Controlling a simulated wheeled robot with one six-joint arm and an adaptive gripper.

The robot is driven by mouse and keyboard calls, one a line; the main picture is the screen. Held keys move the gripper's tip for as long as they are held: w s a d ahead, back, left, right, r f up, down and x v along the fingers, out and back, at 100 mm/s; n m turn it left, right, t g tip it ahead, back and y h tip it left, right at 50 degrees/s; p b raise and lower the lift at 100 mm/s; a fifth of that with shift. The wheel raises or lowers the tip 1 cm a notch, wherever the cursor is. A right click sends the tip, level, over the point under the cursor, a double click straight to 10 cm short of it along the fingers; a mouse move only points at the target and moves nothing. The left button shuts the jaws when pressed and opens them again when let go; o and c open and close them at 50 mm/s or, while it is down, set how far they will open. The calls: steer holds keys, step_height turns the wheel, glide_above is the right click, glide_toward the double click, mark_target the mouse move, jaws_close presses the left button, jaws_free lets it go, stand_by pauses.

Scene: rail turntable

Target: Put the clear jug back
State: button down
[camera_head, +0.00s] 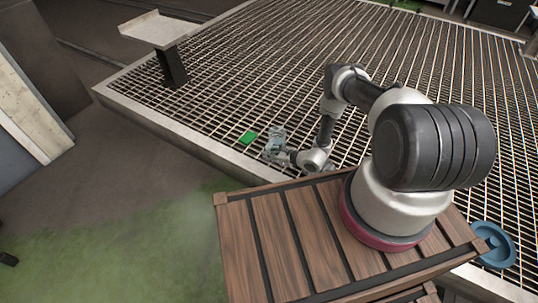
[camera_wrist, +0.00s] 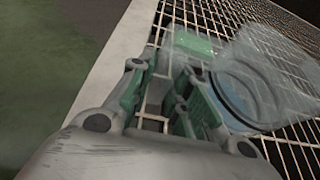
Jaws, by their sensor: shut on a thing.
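The clear jug (camera_head: 277,137) is see-through and hard to make out in the head view, just beyond the tip of my gripper (camera_head: 274,152). In the wrist view the clear jug (camera_wrist: 258,85) is large, to the right of the fingers, with its round rim facing the camera. My gripper (camera_wrist: 160,78) is shut on the jug; the exact grip point is hard to see through the clear wall.
The metal grating (camera_head: 250,60) is wide and mostly clear, with a pale raised edge (camera_head: 180,130) along its near side. A small pedestal table (camera_head: 158,29) stands at the upper left. A blue round dish (camera_head: 494,245) is at the lower right.

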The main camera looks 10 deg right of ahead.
steer(key=shift+f, duration=0.2)
steer(key=c, duration=1.3)
jaws_free()
steer(key=shift+f, duration=0.15)
